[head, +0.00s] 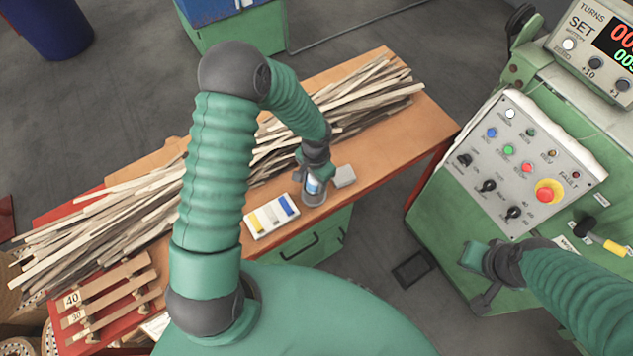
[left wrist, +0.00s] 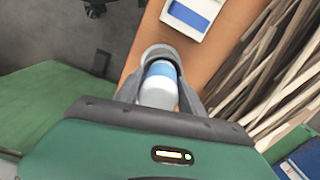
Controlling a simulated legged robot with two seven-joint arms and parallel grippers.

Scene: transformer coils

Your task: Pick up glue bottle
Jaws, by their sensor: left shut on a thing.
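The glue bottle (left wrist: 159,86) is white with a blue band. In the left wrist view it sits between the fingers of my left gripper (left wrist: 160,60), which is shut on it. In the head view the bottle (head: 314,186) shows as a small white and blue patch at my left gripper (head: 313,190), over the front edge of the wooden bench (head: 415,135). Whether its base touches the bench cannot be told. My right gripper (head: 478,275) is at the lower right, in front of the green machine; its fingers are too unclear to tell open from shut.
A white tray with yellow and blue items (head: 270,216) lies left of the bottle, and a small grey block (head: 344,176) right of it. Wooden strips (head: 350,100) cover the back of the bench. A control panel (head: 525,165) stands at the right.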

